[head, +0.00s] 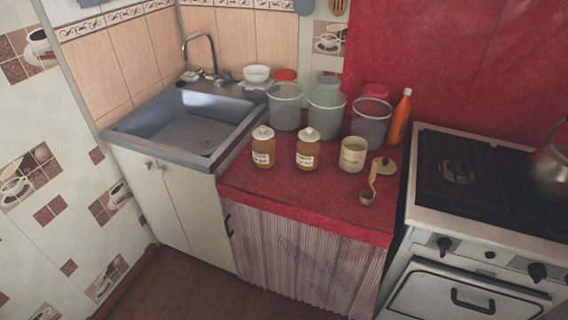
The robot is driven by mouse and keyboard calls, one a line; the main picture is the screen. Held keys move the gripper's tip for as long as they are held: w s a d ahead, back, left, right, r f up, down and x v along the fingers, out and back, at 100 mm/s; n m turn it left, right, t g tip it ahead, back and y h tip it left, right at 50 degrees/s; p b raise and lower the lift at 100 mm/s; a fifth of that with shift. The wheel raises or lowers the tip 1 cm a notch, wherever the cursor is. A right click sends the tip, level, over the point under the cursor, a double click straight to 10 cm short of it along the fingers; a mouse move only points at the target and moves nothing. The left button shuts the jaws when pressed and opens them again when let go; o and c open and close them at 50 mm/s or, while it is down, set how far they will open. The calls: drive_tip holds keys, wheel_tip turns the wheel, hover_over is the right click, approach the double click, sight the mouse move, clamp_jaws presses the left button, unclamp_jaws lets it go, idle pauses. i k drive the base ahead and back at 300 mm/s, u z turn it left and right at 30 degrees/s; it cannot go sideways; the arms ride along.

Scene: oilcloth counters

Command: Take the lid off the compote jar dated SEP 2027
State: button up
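Two amber jars with pale knobbed lids and white labels stand upright on the red oilcloth counter (232,184) in the head view. One is the left jar (263,152); the other is the right jar (307,155). Both lids, the left lid (263,132) and the right lid (309,133), sit on their jars. The label print is too small to read, so I cannot tell which jar is dated SEP 2027. My gripper is not in view.
A cream labelled canister (353,155) stands right of the jars, beside a wooden ladle (367,197). Several large clear containers (326,110) and an orange bottle (400,118) stand behind. The sink (190,125) is left, the stove (480,175) right. The counter's front strip is mostly clear.

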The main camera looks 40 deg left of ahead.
sight(309, 134)
drive_tip(key=z, duration=0.15)
drive_tip(key=k, duration=1.7)
drive_tip(key=u, duration=1.15)
drive_tip(key=i, duration=1.5)
